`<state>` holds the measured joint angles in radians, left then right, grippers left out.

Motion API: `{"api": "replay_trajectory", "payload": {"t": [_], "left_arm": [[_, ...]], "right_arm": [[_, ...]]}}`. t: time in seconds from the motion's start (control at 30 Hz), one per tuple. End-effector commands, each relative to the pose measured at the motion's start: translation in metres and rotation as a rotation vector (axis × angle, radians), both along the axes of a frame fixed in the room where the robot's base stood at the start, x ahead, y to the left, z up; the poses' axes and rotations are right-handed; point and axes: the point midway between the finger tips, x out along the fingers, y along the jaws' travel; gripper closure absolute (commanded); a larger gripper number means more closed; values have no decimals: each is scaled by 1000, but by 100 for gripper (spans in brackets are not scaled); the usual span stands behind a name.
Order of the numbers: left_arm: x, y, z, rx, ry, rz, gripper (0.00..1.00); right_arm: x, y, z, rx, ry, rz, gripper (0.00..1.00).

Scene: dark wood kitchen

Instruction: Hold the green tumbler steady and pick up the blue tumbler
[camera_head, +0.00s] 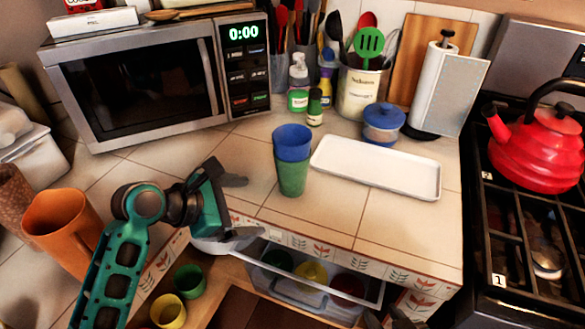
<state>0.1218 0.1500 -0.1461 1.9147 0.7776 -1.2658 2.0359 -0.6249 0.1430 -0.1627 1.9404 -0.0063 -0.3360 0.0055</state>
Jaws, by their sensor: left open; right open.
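The blue tumbler (292,140) sits nested in the top of the green tumbler (292,180), which stands upright on the tiled counter. My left gripper (245,208) is open and empty to the lower left of the pair, its fingers pointing right toward the green tumbler without touching it. My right gripper (390,318) shows only as dark fingertips at the bottom edge, below the counter front, away from the tumblers. The rest of it is out of frame.
A white tray (378,164) lies right of the tumblers. A blue-lidded jar (383,121) and soap bottle (299,85) stand behind. The microwave (140,85) is back left, an orange pitcher (62,225) left, the stove with red kettle (540,155) right. An open drawer (320,300) holds cups.

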Motion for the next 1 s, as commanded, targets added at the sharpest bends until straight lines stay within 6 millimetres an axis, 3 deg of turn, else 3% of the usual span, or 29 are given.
{"api": "replay_trajectory", "payload": {"t": [0.13,0.4,0.67,0.97,1.0], "left_arm": [[22,-6,20,-170,113,105,0],[37,-11,35,-307,214,184,0],[48,-27,22,-317,222,187,0],[67,-55,1,-315,219,185,0],[69,-59,5,-315,221,187,0]], "right_arm": [[0,0,0,0,1,0,57],[0,0,-1,0,1,0,57],[0,0,-18,0,1,0,57],[0,0,-61,0,1,0,57],[-1,0,-54,-1,3,0,57]]}}
